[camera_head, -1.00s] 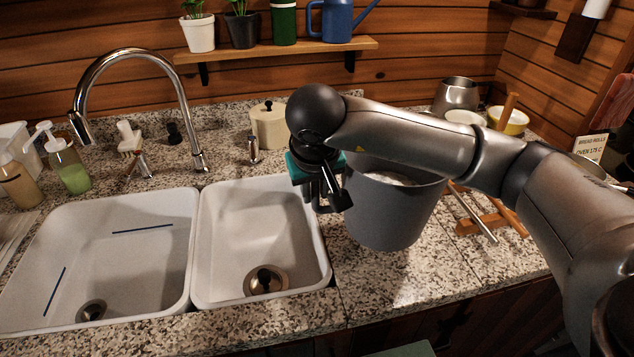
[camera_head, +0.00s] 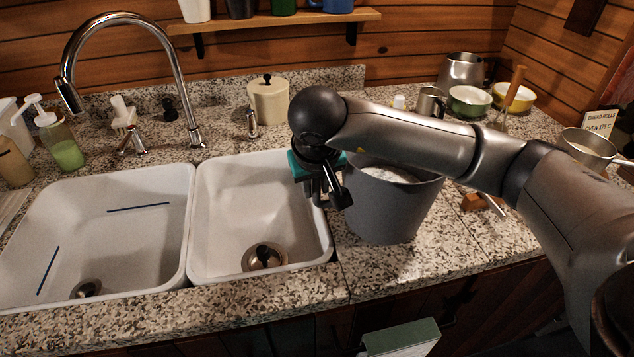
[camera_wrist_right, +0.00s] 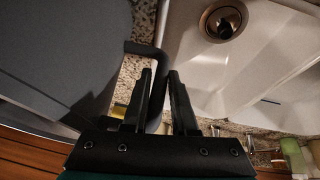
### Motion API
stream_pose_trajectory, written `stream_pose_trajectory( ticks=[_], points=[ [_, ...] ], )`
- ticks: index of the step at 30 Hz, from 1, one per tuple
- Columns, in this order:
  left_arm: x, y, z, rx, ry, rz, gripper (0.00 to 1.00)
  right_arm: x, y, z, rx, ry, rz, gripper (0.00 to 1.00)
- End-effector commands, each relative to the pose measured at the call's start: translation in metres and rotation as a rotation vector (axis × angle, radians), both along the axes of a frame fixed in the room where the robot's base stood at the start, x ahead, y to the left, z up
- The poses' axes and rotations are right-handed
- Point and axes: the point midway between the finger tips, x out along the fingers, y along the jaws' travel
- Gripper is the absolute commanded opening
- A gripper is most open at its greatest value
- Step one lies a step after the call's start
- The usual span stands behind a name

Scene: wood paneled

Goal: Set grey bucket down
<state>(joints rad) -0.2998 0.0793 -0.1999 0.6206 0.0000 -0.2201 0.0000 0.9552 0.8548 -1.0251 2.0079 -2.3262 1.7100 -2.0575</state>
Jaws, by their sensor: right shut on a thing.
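The grey bucket (camera_head: 385,218) is upright over the granite counter (camera_head: 445,237), just right of the small sink basin. White contents (camera_head: 388,174) show at its top, and my arm covers part of its rim. I cannot tell whether its base touches the counter. My right gripper (camera_head: 333,196) is at the bucket's left side, shut on its handle. In the right wrist view the gripper's fingers (camera_wrist_right: 160,100) close around the dark handle (camera_wrist_right: 150,52), with the bucket wall (camera_wrist_right: 60,60) at left. My left gripper is out of view.
The white double sink (camera_head: 262,205) lies left of the bucket, with a tall faucet (camera_head: 120,20) behind. A lidded cream pot (camera_head: 268,99) stands at the back. Green (camera_head: 469,102) and yellow (camera_head: 514,97) bowls and a metal saucepan (camera_head: 585,148) are at the right.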

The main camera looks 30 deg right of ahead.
Motion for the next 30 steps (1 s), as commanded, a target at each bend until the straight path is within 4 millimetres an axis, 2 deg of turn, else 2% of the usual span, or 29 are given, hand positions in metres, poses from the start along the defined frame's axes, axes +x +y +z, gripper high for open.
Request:
stream_pose_trajectory(
  ticks=[5, 6, 14, 24, 30],
  points=[
    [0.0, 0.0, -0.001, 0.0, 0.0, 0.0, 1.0, 0.002, -0.002, 0.003, -0.005, -0.009, 0.0, 0.0],
    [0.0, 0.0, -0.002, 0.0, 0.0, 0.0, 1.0, 0.0, 0.0, -0.002, 0.0, 0.0, 0.0, 0.27],
    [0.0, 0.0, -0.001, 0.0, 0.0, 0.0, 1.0, 0.0, 0.0, -0.001, 0.0, 0.001, 0.0, 0.56],
    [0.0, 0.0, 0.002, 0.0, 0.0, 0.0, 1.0, 0.0, 0.0, 0.003, 0.0, 0.0, 0.0, 0.56],
    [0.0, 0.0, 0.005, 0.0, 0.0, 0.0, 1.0, -0.012, 0.006, 0.035, 0.001, -0.006, 0.003, 0.56]
  ],
)
